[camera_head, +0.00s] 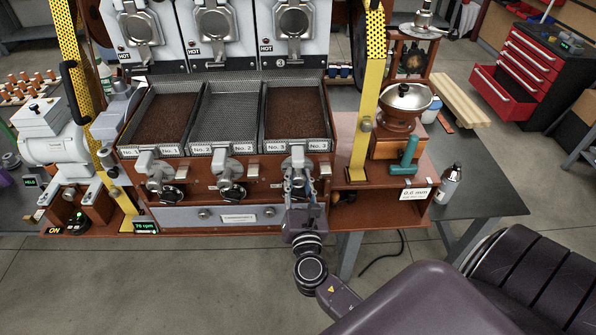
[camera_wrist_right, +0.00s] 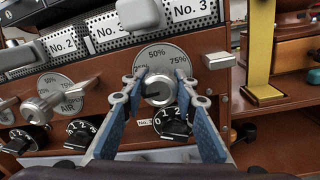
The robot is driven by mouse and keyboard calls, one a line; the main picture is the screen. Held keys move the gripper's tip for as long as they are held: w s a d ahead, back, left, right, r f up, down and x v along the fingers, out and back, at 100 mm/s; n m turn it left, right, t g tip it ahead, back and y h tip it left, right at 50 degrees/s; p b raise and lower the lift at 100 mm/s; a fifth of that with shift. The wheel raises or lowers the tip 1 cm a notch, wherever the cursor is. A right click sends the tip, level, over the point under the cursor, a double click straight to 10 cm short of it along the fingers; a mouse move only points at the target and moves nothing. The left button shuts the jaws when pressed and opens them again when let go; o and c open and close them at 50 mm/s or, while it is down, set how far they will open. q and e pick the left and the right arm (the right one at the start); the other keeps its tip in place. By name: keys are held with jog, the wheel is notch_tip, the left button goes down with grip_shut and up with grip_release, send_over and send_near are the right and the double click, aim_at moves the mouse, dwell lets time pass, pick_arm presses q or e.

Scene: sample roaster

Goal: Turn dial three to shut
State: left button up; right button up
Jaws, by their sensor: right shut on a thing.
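Dial three is a round grey plate (camera_wrist_right: 176,52) marked 50% and 75%, on the brown front panel below the No. 3 label. Its silver knob (camera_wrist_right: 157,88) sits between the blue fingers of my right gripper (camera_wrist_right: 160,80) in the right wrist view. The gripper is shut on this knob. In the head view my right gripper (camera_head: 298,182) covers most of dial three. The fingers hide part of the scale, so I cannot read the setting. My left gripper is not in view.
A black numbered knob (camera_wrist_right: 173,126) is close below the fingers. A silver lever (camera_wrist_right: 220,61) sticks out just right of them. Dial two (camera_head: 230,175) is to the left. A yellow post (camera_head: 367,100) and a grinder (camera_head: 398,125) stand to the right.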

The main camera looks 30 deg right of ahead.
jog(key=n+p, duration=0.2)
jog(key=n, duration=0.1)
jog(key=shift+r, duration=0.25)
jog(key=shift+f+n+p, duration=0.15)
jog(key=shift+n+p, duration=0.85)
jog(key=shift+n, duration=0.1)
jog(key=o, duration=1.2)
jog(key=shift+w+f, duration=0.1)
jog(key=v, duration=1.2)
